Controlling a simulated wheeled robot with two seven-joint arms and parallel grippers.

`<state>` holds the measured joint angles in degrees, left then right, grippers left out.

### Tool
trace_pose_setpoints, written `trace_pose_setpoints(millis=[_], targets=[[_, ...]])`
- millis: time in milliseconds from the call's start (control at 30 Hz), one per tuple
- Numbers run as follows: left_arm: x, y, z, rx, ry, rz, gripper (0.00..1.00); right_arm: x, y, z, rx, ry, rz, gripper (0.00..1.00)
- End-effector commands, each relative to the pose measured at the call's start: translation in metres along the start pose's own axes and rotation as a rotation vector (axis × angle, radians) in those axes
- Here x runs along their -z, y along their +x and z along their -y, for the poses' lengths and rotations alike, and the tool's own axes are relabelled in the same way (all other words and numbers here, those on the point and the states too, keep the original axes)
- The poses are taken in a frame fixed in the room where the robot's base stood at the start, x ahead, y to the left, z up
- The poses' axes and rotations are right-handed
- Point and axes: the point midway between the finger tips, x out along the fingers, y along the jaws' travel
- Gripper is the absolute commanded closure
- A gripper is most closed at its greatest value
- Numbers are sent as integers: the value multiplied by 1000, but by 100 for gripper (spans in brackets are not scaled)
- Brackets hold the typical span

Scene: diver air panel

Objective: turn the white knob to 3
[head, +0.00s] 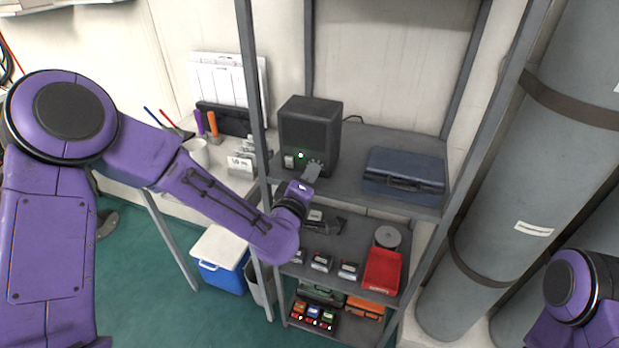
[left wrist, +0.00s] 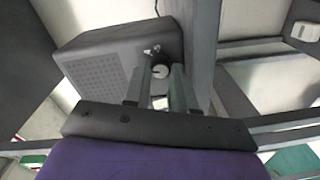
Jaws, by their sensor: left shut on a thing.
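A dark box-shaped unit (head: 309,125) with a grille and a small green light stands on the upper shelf; it also shows in the left wrist view (left wrist: 105,72). My left gripper (head: 313,170) reaches the lower front of the unit and is shut on the knob. The gripper covers the knob in the head view. The knob's scale and numbers are too small to read. My right gripper is out of view.
A blue-grey case (head: 404,176) lies on the shelf right of the unit. Grey shelf posts (head: 252,90) stand close to my left arm. The lower shelf holds a red bin (head: 382,269) and several small devices. Large grey cylinders (head: 530,150) stand at the right.

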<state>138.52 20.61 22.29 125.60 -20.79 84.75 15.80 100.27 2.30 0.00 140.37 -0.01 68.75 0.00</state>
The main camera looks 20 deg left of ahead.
Motion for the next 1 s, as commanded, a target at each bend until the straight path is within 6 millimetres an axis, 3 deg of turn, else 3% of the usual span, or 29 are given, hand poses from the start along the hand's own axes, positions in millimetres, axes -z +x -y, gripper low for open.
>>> trace_pose_setpoints(millis=[333, 900, 933, 1000], targets=[[-1, -1, 1, 4, 152, -3, 100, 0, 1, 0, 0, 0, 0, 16], [-1, -1, 1, 5, 182, -4, 100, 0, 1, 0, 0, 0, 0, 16], [-1, -1, 1, 5, 182, -4, 72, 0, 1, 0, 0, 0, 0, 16], [-1, -1, 1, 5, 181, -4, 49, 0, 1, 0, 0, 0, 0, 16]])
